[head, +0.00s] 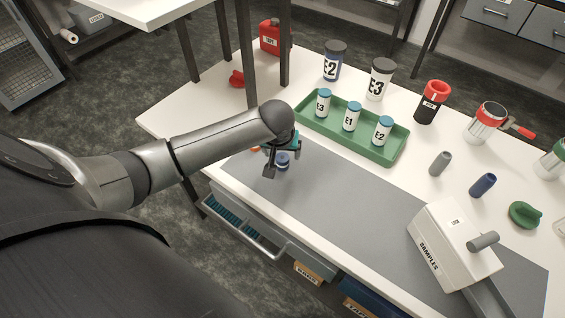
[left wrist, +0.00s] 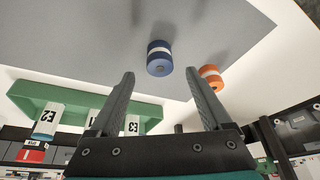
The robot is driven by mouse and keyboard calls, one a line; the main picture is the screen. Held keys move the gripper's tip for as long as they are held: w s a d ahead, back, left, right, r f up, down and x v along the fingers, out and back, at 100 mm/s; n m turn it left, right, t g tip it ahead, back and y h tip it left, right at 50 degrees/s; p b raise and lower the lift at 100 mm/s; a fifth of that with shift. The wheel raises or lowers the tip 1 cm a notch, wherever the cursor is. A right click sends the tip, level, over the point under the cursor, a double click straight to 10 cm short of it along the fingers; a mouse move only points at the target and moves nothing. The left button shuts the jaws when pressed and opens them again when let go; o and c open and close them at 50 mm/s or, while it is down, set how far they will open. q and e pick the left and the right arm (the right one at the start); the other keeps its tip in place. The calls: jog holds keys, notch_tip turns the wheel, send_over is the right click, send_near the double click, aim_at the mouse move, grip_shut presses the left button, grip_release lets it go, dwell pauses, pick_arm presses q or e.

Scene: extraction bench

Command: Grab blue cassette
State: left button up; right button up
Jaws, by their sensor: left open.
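The blue cassette (head: 283,161) is a short dark blue cylinder with a white band, on the grey mat (head: 330,195). In the left wrist view the blue cassette (left wrist: 159,58) shows just beyond the fingertips, lined up with the gap between them. My left gripper (head: 269,168) is over the mat beside the blue cassette, with its two fingers (left wrist: 159,73) apart and nothing between them. An orange cassette (left wrist: 211,77) with a white band stands close by, outside the right finger in that view. In the head view it is mostly hidden by my gripper. My right gripper is not in view.
A green tray (head: 317,125) with several blue-capped, labelled bottles stands behind the mat. A white SAMPLES box (head: 446,244) is at the right. An open drawer (head: 244,229) juts out below the front edge. The middle of the mat is clear.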

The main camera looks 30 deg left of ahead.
aim_at(283, 157)
pick_arm(q)
jog(key=b+x, duration=0.1)
jog(key=x, duration=0.3)
jog(key=shift+f+b, duration=0.2)
jog(key=shift+b, duration=0.15)
grip_shut()
dwell(0.3)
